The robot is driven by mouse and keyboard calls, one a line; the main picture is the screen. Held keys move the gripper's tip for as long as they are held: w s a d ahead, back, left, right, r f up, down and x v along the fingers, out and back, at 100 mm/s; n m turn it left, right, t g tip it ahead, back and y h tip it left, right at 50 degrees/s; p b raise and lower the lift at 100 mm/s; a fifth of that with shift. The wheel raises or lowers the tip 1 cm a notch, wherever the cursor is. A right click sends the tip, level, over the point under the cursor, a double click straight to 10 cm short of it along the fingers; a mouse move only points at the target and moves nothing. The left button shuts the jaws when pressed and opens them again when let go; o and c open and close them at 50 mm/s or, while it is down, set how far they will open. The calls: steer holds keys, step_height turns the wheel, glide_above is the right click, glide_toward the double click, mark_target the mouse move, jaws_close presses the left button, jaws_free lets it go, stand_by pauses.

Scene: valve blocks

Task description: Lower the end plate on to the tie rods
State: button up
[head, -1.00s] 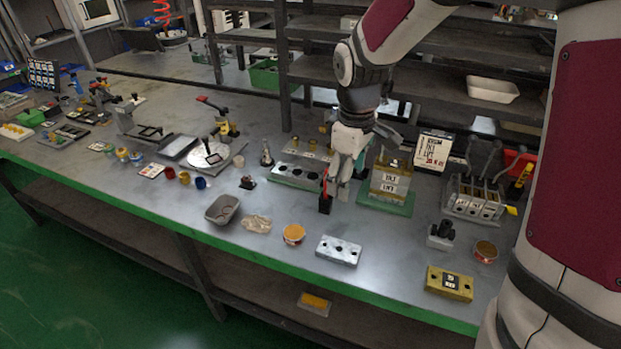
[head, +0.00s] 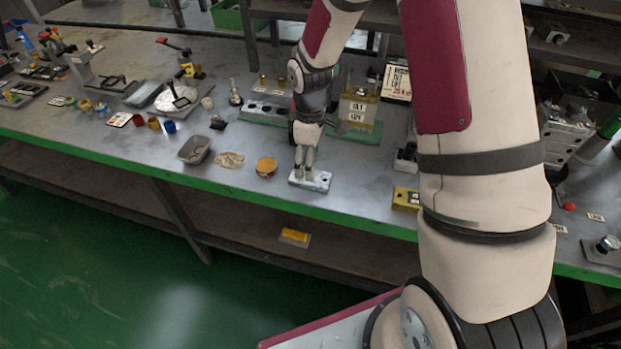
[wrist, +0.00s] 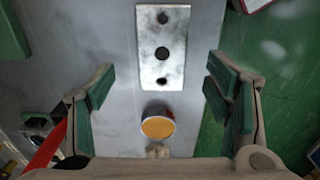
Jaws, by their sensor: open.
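A silver plate (head: 310,181) with dark holes lies flat near the bench's front edge. The wrist view shows the plate (wrist: 163,65) ahead of the fingers with three holes in a row. My gripper (head: 304,172) hangs pointing down over the plate in the head view; I cannot tell whether it touches. In the wrist view my gripper (wrist: 158,92) is open and empty, its green pads wide apart either side of the plate's line. A labelled yellow and white block stack (head: 357,112) stands on a green base (head: 362,132) behind; thin uprights seem to rise from it, partly unclear.
An orange-topped tub (head: 266,166) stands left of the plate, near a grey tray (head: 194,150) and a crumpled cloth (head: 230,160). A yellow block (head: 405,198) lies to the right, partly hidden by my arm.

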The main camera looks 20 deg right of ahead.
steer(key=shift+s+f, duration=0.15)
steer(key=shift+f, duration=2.5)
steer(key=c, duration=1.5)
